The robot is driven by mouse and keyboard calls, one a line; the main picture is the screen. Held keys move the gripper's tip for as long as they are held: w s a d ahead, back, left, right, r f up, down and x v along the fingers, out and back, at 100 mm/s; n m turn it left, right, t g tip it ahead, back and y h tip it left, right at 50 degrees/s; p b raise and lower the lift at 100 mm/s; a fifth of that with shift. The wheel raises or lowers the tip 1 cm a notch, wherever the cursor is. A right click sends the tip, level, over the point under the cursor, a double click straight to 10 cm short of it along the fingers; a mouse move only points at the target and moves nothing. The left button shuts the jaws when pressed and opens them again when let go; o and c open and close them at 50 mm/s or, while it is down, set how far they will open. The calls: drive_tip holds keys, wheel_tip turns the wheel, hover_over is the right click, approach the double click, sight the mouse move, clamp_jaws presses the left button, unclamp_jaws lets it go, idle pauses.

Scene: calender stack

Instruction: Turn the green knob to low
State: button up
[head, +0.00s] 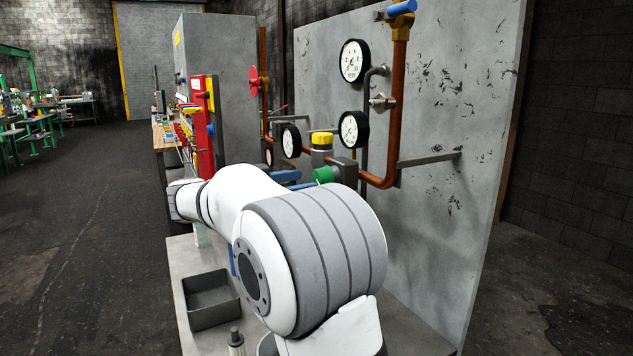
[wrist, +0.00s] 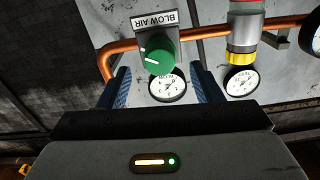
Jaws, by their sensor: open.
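The green knob (wrist: 157,54) sits on a grey body under a "BLOW AIR" label (wrist: 155,19) in the wrist view. A white pointer line on its face points left in that view. In the head view the green knob (head: 323,175) shows just above my arm. My gripper (wrist: 162,80) is open, with one blue finger on each side of the knob in the picture. Nothing is held, and I cannot tell whether the fingertips reach level with the knob. In the head view my arm hides most of my gripper; only blue finger parts show.
Copper pipe (head: 392,120) and several gauges, one a large gauge (head: 354,60), crowd the grey panel (head: 450,130). A grey tray (head: 211,300) lies on the bench at lower left. Open floor (head: 80,230) is at left.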

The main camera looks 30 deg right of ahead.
sight(316, 179)
drive_tip(key=d, duration=0.5)
drive_tip(key=shift+w, duration=0.1)
drive_tip(key=c, duration=1)
